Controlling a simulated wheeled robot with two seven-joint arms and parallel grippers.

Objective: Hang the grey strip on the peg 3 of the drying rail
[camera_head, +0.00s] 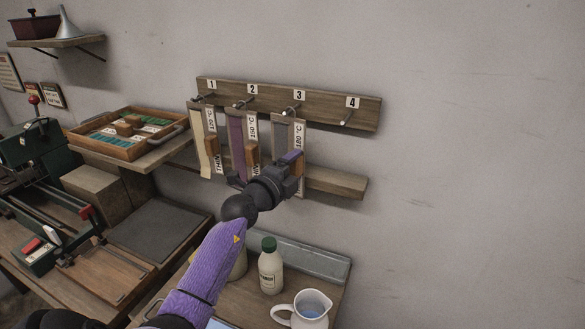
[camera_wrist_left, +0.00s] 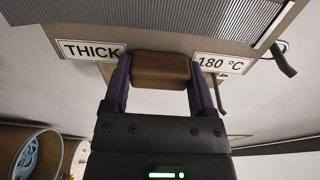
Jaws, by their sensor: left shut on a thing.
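The grey strip (camera_head: 283,136), marked 180 °C, hangs down at peg 3 (camera_head: 291,109) of the drying rail (camera_head: 325,107). Its top end is at the peg; I cannot tell whether the peg passes through it. My left gripper (camera_head: 291,163) is shut on the strip's wooden block. In the left wrist view the purple fingers clasp the block (camera_wrist_left: 160,71), between the labels THICK and 180 °C, with the ribbed grey strip (camera_wrist_left: 150,14) above. The gripper hides the strip's lower part in the head view. My right gripper is not in view.
A cream strip (camera_head: 197,148) hangs at peg 1 and a purple strip (camera_head: 236,140) at peg 2, close beside. Peg 4 (camera_head: 347,117) is bare. A lower wooden bar (camera_head: 340,183) runs beneath. A bottle (camera_head: 270,269) and a jug (camera_head: 304,314) stand below.

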